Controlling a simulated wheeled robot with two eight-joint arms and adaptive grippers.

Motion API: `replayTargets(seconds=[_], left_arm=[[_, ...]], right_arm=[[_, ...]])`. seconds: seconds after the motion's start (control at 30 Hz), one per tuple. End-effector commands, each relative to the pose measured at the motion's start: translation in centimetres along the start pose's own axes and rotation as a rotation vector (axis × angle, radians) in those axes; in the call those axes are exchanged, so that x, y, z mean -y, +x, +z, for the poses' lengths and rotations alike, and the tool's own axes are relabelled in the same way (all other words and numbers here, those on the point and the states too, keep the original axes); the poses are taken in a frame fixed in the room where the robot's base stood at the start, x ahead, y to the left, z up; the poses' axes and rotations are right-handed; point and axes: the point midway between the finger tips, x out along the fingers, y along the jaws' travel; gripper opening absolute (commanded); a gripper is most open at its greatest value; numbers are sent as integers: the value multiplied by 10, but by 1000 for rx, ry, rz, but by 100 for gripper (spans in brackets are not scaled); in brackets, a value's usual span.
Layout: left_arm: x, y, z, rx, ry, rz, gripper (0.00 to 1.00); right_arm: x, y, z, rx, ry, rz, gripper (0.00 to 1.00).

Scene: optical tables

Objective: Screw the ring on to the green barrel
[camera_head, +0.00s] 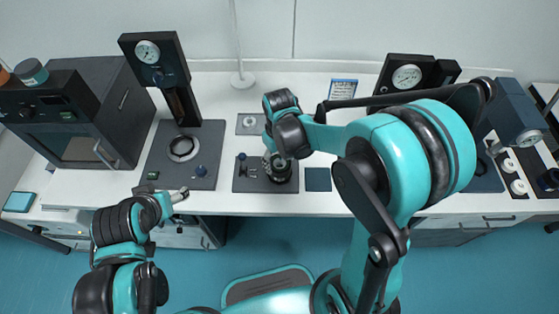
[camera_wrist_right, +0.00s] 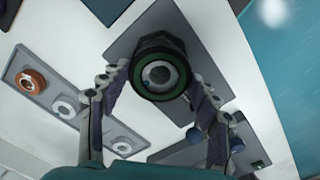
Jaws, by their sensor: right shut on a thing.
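The green barrel (camera_wrist_right: 183,88) shows as a green circle on a dark faceted body in the right wrist view. A dark ring (camera_wrist_right: 144,76) with a pale grey centre sits within the green circle, in line with it; I cannot tell whether its thread is engaged. My right gripper (camera_wrist_right: 160,80) is shut on the ring, one finger to each side; the fingertips are partly hidden. In the head view my right gripper (camera_head: 277,160) is over a dark fixture plate on the bench. My left gripper (camera_head: 181,194) is at the bench's front edge, away from the barrel; its jaw gap is unclear.
A tray with an orange ring (camera_wrist_right: 31,81) and pale rings (camera_wrist_right: 65,108) lies beside the plate. A gauge stand (camera_head: 160,62) is left on the bench, another gauge (camera_head: 407,77) right. A blue pad (camera_head: 318,180) lies right of the fixture. A thin post (camera_head: 239,55) stands behind.

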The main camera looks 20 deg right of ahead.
Motion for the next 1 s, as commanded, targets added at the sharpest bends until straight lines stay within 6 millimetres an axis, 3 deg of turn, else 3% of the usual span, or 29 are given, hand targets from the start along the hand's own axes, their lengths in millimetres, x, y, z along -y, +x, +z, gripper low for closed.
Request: replayTargets(seconds=[0.3,0.63,0.67,0.73,0.97,1.0], left_arm=[[0,5,3,0,0,0,65],[0,5,4,0,0,0,65],[0,5,4,0,0,0,65],[0,5,4,0,0,0,65],[0,5,4,0,0,0,65],[0,5,4,0,0,0,65]], right_arm=[[0,1,0,2,506,0,38],[0,0,0,2,590,0,38],[0,0,0,2,589,0,67],[0,0,0,2,589,0,86],[0,0,0,2,588,0,86],[0,0,0,2,587,0,81]])
